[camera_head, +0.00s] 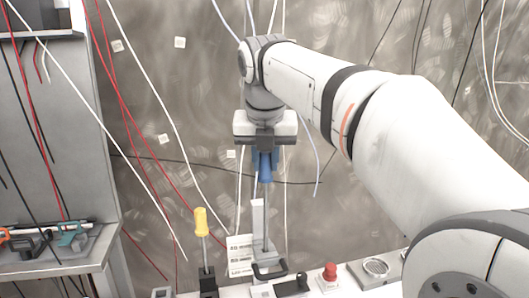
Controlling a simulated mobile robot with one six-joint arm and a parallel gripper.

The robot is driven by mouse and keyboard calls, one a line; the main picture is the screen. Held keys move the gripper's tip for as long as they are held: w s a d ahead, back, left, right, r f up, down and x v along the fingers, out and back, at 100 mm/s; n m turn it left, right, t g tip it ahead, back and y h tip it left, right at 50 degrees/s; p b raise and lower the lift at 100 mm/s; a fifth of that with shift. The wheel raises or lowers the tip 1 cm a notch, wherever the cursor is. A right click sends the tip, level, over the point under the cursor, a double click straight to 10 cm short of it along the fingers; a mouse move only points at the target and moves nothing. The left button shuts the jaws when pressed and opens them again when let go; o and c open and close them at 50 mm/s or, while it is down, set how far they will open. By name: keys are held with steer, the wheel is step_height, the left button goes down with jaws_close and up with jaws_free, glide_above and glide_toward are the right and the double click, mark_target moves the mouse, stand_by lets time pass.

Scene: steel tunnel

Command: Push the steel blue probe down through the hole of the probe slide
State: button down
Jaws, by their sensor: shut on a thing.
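My gripper (265,148) is upper centre, pointing down and shut on the steel blue probe (264,168). The probe hangs upright, its blue upper part at the jaws. A thin grey shaft runs down from it toward a grey upright post (257,225) on the bench. What I take for the probe slide (269,271) is a low dark piece with a loop handle at the foot of the post. Its hole is not visible. I cannot tell whether the shaft's tip is in the hole or only in front of the post.
A yellow-handled tool (201,222) stands upright in a black holder to the left. White label plates (240,255) stand behind. A red knob (330,272) and a round metal dish (376,267) are to the right. A side shelf (60,250) with tools is at left. Loose cables hang around.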

mark_target(265, 231)
steer(key=shift+f+b, duration=6.2)
steer(key=shift+f, duration=2.55)
steer(key=c, duration=1.1)
jaws_free()
steer(key=shift+c, duration=0.2)
